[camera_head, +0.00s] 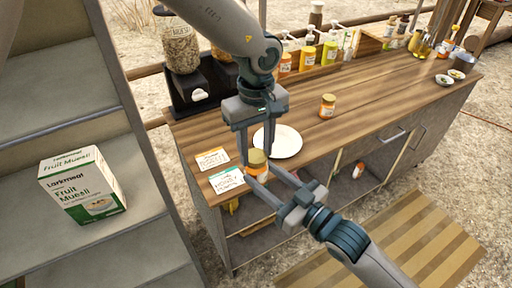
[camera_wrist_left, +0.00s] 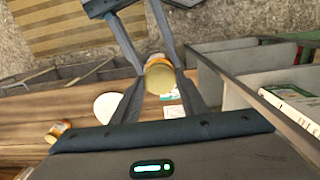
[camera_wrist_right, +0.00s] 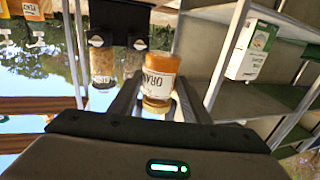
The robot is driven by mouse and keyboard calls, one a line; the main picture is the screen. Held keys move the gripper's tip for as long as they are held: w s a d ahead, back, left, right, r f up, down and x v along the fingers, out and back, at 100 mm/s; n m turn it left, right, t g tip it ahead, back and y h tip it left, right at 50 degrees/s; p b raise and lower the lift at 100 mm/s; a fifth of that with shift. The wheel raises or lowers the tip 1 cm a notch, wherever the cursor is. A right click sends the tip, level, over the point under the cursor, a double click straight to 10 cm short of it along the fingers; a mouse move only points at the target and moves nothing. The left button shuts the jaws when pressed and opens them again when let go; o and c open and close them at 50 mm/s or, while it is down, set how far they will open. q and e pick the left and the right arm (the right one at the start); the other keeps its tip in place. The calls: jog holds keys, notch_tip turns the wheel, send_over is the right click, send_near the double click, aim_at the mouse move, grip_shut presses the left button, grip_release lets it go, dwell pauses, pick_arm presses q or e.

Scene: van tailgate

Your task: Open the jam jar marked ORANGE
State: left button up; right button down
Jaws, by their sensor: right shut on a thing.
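The orange jam jar (camera_head: 257,172) with a gold lid (camera_head: 257,157) is held upright above the front left part of the counter. Its white label reads "ORAN" in the right wrist view (camera_wrist_right: 160,82). My right gripper (camera_head: 258,174) is shut on the jar's body from the front right. My left gripper (camera_head: 257,158) comes down from above, with its fingers apart on either side of the lid; the left wrist view shows the lid (camera_wrist_left: 160,76) between them. I cannot tell whether they touch it.
A white plate (camera_head: 285,140) and two lettered cards, one orange-edged (camera_head: 212,158) and one green-edged (camera_head: 227,180), lie on the counter (camera_head: 370,103). Another orange jar (camera_head: 327,106) stands behind the plate. Bottles line the back. A muesli box (camera_head: 83,185) stands on the left shelf.

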pick_arm(q)
jog(key=n, duration=0.3)
jog(key=shift+n, duration=0.3)
jog(key=n, duration=1.4)
jog(key=shift+r, duration=0.1)
jog(key=n, duration=0.9)
jog(key=shift+d+n, duration=0.1)
jog(key=shift+n, duration=0.2)
jog(key=n, duration=0.4)
jog(key=shift+w+n, duration=0.1)
jog(key=shift+n, duration=0.2)
jog(key=n, duration=0.4)
jog(key=shift+n, duration=0.3)
